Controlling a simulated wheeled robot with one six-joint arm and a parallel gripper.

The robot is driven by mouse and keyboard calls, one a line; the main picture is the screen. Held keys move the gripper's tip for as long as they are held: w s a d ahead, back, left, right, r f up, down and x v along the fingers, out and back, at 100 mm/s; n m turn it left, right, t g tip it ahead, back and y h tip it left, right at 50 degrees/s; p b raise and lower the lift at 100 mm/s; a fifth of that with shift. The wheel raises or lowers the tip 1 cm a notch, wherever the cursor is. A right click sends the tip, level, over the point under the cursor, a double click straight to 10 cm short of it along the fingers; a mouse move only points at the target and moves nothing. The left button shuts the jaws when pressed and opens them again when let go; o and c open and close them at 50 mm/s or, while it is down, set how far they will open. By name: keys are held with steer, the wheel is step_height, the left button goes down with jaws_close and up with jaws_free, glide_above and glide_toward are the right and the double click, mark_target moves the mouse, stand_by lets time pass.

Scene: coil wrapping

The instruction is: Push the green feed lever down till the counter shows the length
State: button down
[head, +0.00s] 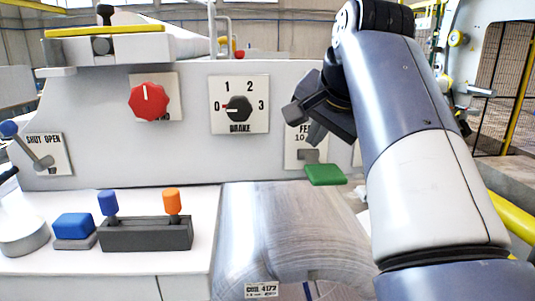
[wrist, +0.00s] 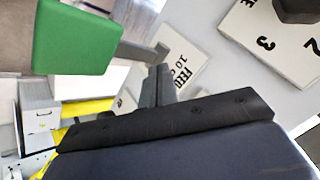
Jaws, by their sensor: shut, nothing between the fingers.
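The green feed lever (head: 325,174) sticks out from the panel on a short grey arm, below a white plate (head: 292,148) lettered "FEE" and "10", partly covered by my gripper. My gripper (head: 317,136) is shut and empty, above the lever and apart from it. In the wrist view the lever's green pad (wrist: 76,38) is large at the upper left, and my shut fingers (wrist: 158,72) are to its right, in front of the lettered plate (wrist: 180,65). I cannot make out a counter reading in either view.
Left of the feed plate are a brake dial (head: 239,108) pointing near 0 and a red knob (head: 149,100). A shut/open lever (head: 38,155) is at far left. Below stand a block (head: 146,235) with blue and orange levers, and a metal coil (head: 285,235).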

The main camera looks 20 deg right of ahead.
mark_target(314, 161)
steer(key=shift+f, duration=0.1)
steer(key=shift+f, duration=0.35)
steer(key=shift+f+b, duration=0.55)
steer(key=shift+b, duration=0.05)
stand_by(0.8)
stand_by(0.5)
steer(key=shift+r+p, duration=1.05)
steer(key=shift+p, duration=0.1)
steer(key=shift+r, duration=0.1)
step_height(314, 161, up, 3)
steer(key=p, duration=0.3)
steer(key=shift+w, duration=0.1)
steer(key=shift+r+p, duration=0.55)
steer(key=shift+r, duration=0.35)
